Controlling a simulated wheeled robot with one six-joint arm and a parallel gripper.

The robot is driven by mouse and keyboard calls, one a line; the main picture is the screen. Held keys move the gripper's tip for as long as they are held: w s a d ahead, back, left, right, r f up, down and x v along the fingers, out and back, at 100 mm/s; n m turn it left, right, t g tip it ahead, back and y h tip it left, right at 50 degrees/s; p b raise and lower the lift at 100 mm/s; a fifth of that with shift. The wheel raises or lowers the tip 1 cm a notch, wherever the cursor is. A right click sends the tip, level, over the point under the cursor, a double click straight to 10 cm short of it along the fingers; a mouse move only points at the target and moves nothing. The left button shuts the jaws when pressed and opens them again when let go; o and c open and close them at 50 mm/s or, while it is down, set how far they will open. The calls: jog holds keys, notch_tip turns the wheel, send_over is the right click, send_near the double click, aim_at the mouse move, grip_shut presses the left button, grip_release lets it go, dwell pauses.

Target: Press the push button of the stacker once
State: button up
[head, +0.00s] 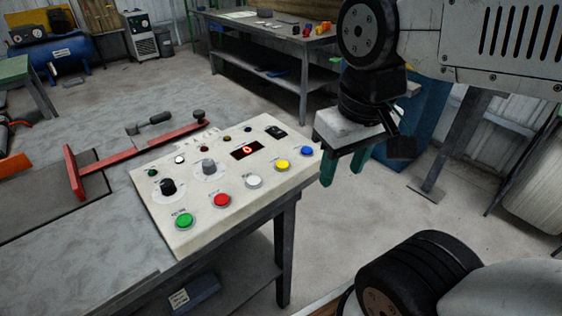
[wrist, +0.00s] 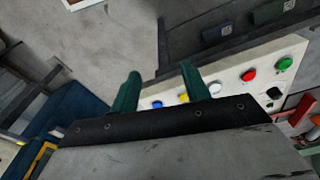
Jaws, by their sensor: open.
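The control panel (head: 200,237) is a pale slanted box on a metal bench. Along its front edge are a green button (head: 184,220), a red button (head: 222,200), a white button (head: 254,181), a yellow button (head: 282,165) and a blue button (head: 307,151). Their labels are too small to read, so I cannot tell which is the stacker's. My gripper (head: 342,174) is open and empty, its green fingers just right of the panel's blue end. In the wrist view the fingers (wrist: 161,72) partly cover the panel's near end; the red button (wrist: 249,75) and green button (wrist: 285,64) show clear.
The panel also has black and grey knobs (head: 208,167), a red digit display (head: 247,149) and a dark switch (head: 275,132). A red bar frame (head: 130,152) lies left of the panel. A workbench (head: 262,42) stands behind. Open floor lies beyond the panel.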

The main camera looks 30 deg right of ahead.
grip_shut()
dwell(1.8)
